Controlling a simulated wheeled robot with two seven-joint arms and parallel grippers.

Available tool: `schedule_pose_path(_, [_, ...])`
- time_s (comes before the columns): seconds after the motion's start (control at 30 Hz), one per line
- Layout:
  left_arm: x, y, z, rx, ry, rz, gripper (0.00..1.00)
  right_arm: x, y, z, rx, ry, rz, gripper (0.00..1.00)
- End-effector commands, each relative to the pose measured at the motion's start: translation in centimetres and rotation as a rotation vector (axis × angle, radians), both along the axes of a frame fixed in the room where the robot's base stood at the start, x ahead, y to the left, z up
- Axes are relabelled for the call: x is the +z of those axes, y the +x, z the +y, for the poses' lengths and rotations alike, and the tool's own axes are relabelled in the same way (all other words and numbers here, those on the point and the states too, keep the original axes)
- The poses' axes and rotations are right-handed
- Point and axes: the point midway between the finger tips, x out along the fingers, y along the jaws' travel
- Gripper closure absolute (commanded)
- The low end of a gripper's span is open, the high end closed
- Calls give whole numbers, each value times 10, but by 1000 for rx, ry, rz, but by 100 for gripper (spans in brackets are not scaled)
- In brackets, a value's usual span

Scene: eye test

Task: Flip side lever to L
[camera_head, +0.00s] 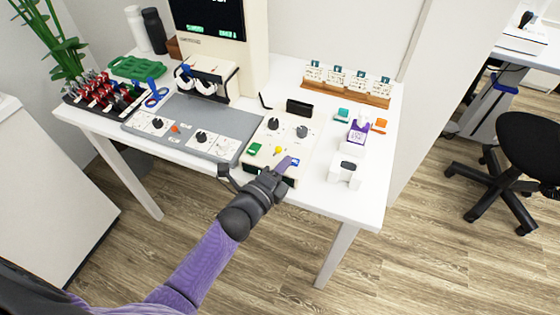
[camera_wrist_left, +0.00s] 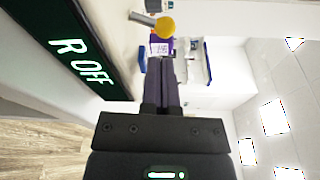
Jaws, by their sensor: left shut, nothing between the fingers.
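A lever with a yellow ball knob (camera_head: 278,149) is on the beige console (camera_head: 270,128) at the front middle of the table. In the left wrist view, the yellow knob (camera_wrist_left: 166,27) sits on a short grey shaft just beyond the fingertips. My left gripper (camera_head: 289,162) is shut and empty at the console's front right, close to the knob; it also shows in the wrist view (camera_wrist_left: 166,62). I see no contact with the knob.
A grey panel (camera_head: 172,112) with dials lies left of the console. A white box (camera_head: 345,172) and a purple-and-white box (camera_head: 357,131) stand to its right. A wooden card rack (camera_head: 345,92) is behind. Bare white tabletop (camera_head: 318,195) shows at the front right.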

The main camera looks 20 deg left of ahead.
Motion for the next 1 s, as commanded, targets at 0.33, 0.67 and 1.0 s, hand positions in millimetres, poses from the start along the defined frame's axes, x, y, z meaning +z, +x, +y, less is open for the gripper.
schedule_pose_path(0.33, [2,5,10,1,-2,0,100,0,-1,-1,0,-1,1,5])
schedule_pose_path(0.67, [3,5,11,1,-31,1,100,0,-1,7,-5,11,0,5])
schedule_pose_path(1.0, [4,5,12,1,-89,3,100,0,-1,7,-4,10,0,5])
